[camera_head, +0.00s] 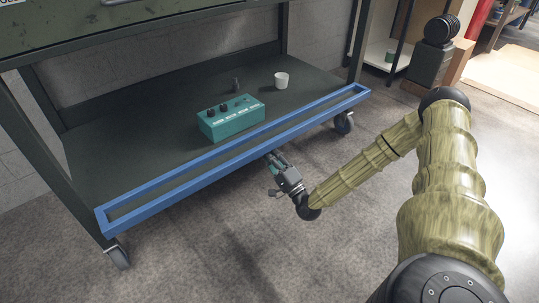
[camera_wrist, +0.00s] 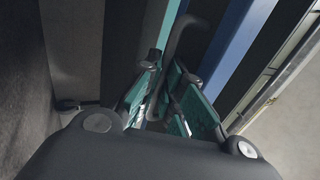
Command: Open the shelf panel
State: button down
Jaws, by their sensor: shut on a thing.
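The shelf panel is a long blue frame (camera_head: 160,199) along the front edge of the cart's lower shelf. Its exact tilt is hard to judge. My gripper (camera_head: 273,159) is at the outer side of the panel, near its middle. In the wrist view my gripper's teal-padded fingers (camera_wrist: 172,88) are closed around a dark curved handle (camera_wrist: 190,28). The blue edge of the panel (camera_wrist: 238,45) runs beside the handle. The handle itself is mostly hidden in the head view.
On the lower shelf (camera_head: 110,150) stand a teal box (camera_head: 232,124) with dark knobs on top, a small dark item (camera_head: 236,85) and a white cup (camera_head: 281,80). The cart has casters (camera_head: 118,257). The floor (camera_head: 230,250) in front is clear.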

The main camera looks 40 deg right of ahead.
jog(key=c, duration=1.6)
grip_release()
jog(key=shift+d+r, duration=0.1)
jog(key=shift+d, duration=0.15)
jog(key=shift+w+a, duration=0.1)
jog(key=shift+a, duration=0.05)
jog(key=v, duration=1.2)
jog(key=shift+c, duration=0.3)
